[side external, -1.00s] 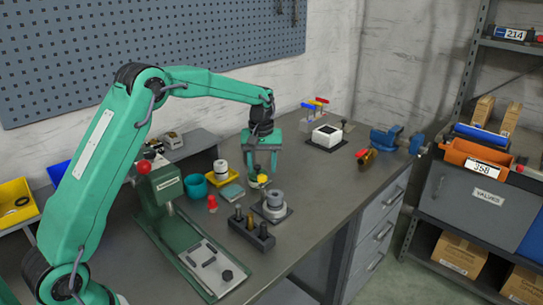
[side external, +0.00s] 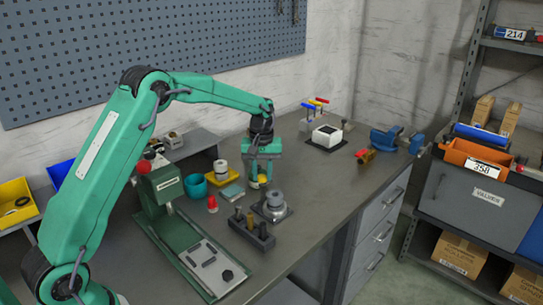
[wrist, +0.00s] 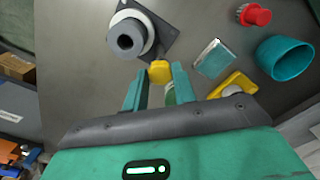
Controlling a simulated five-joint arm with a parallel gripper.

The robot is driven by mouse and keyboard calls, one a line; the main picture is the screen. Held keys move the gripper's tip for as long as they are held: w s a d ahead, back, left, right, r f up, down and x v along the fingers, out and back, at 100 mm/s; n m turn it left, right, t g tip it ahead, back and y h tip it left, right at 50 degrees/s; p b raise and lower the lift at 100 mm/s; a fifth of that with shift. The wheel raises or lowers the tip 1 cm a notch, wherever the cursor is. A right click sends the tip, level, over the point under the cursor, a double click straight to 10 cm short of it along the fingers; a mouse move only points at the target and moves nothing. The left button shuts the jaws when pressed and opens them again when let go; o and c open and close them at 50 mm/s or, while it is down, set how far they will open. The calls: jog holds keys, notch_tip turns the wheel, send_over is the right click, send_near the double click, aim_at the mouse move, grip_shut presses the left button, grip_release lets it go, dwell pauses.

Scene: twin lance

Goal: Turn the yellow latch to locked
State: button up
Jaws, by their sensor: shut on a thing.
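The yellow latch (wrist: 160,71) is a small rounded yellow piece. In the side external view the yellow latch (side external: 263,178) shows low between my fingers, at the left of a grey round fitting (side external: 275,200). My gripper (wrist: 160,76) points down with a finger on each side of the latch and is shut on it. In the wrist view the grey fitting (wrist: 125,40), a hollow cylinder on a pale disc and dark square plate, lies just beyond and left of the latch. My fingers partly hide the latch's lower part, and I cannot read any locked mark.
A teal cup (wrist: 285,60), a red piece (wrist: 254,15), a small teal-edged block (wrist: 213,58) and a yellow holder (wrist: 233,86) stand nearby. A dark block with upright pegs (side external: 250,232) sits in front. The bench right of the fitting is clear.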

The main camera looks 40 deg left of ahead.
jog(key=shift+m, duration=0.4)
jog(key=m, duration=0.3)
jog(key=shift+m, duration=0.3)
jog(key=m, duration=1.3)
jog(key=shift+m, duration=0.3)
jog(key=o, duration=1)
